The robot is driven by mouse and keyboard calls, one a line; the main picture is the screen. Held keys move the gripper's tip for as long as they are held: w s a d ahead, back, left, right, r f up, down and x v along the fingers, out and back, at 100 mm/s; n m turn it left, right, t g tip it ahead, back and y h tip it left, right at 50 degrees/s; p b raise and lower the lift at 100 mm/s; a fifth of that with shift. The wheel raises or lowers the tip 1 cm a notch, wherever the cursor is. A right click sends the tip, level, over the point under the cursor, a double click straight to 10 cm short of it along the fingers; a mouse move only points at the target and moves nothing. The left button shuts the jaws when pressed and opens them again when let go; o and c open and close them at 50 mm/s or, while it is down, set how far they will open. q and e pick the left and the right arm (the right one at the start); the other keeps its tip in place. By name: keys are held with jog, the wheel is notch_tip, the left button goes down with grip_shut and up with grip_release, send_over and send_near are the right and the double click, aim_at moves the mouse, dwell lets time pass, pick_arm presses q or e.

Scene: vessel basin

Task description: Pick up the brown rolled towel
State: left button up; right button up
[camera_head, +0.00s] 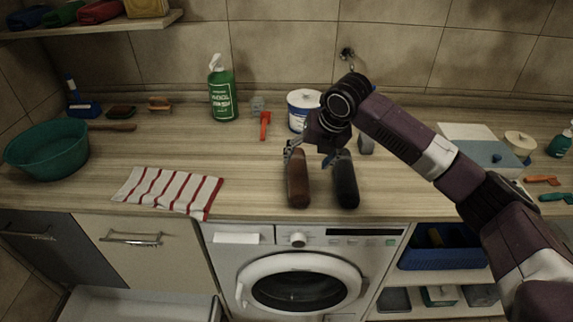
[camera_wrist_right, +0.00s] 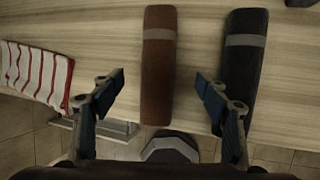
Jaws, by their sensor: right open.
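The brown rolled towel (camera_head: 298,180) lies on the wooden counter near its front edge, above the washing machine. A grey band wraps it; in the right wrist view the towel (camera_wrist_right: 158,75) lies between the two fingers, slightly beyond their tips. My right gripper (camera_head: 312,148) is open above the towel's back end, and it also shows in the right wrist view (camera_wrist_right: 160,88). The fingers appear clear of the brown towel. A black rolled towel (camera_head: 346,182) lies just right of it, close to the right-hand finger. My left gripper is not in view.
A striped cloth (camera_head: 168,191) lies to the left on the counter (camera_head: 250,180). A white tub (camera_head: 304,108) and a red-handled tool (camera_head: 265,125) stand behind. A green bottle (camera_head: 221,92) and a teal basin (camera_head: 46,150) are farther left. A blue-topped box (camera_head: 482,153) is at right.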

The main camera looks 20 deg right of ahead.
aim_at(300, 168)
jog(key=shift+w+a+f, duration=0.25)
jog(key=shift+w+f, duration=0.5)
jog(key=shift+w, duration=0.05)
jog(key=p+x, duration=0.2)
jog(key=x, duration=0.1)
jog(key=shift+s+f, duration=0.25)
jog(key=shift+s, duration=0.05)
jog(key=shift+x, duration=1.15)
jog(key=shift+w+f, duration=0.1)
jog(key=shift+w, duration=0.1)
jog(key=c, duration=1.2)
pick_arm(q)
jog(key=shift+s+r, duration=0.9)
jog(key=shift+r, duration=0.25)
pick_arm(e)
jog(key=shift+c, duration=0.5)
